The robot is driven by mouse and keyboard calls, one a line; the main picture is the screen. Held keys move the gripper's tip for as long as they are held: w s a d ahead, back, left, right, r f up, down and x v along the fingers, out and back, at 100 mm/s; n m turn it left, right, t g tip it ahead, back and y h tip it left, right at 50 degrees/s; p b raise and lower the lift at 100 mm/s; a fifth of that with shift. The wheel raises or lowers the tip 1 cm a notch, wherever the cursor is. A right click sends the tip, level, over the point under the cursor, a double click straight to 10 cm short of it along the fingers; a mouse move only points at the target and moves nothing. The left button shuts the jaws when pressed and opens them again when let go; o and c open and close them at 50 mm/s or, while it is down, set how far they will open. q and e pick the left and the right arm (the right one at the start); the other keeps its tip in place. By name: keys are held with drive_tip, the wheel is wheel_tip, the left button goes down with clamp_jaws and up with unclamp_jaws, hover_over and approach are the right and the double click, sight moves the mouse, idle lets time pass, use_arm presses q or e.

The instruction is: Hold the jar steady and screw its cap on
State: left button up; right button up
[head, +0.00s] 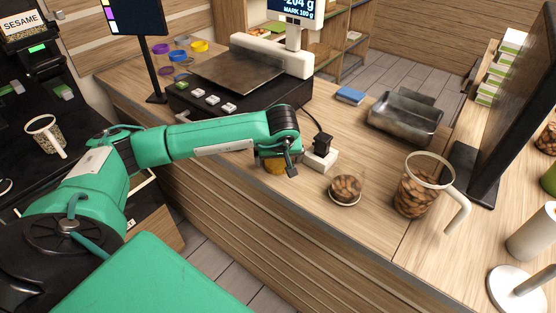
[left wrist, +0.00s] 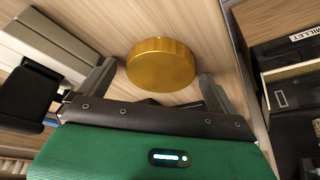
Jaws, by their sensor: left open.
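A glass jar (head: 345,188) with brown nuts in it stands on the wooden counter, right of my left gripper. No cap shows on it. A round gold cap (left wrist: 161,66) with a ribbed rim lies on the wood in the left wrist view. The cap (head: 274,166) is partly hidden by my left gripper in the head view. My left gripper (head: 288,168) is open over the cap. In the left wrist view its fingers stand apart on either side of the cap, and I cannot tell whether they touch it. My right gripper is not in view.
A white block with a black plug (head: 319,155) stands between gripper and jar. A pitcher of nuts (head: 418,190) stands right of the jar, a metal tray (head: 405,118) behind. A scale (head: 235,75) stands at the back. The counter's front edge is close to the cap.

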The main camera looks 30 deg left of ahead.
sight(278, 162)
use_arm(q)
drive_tip(key=c, duration=1.1)
drive_tip(key=shift+o, duration=0.2)
wheel_tip(278, 162, up, 20)
drive_tip(key=b, duration=0.4)
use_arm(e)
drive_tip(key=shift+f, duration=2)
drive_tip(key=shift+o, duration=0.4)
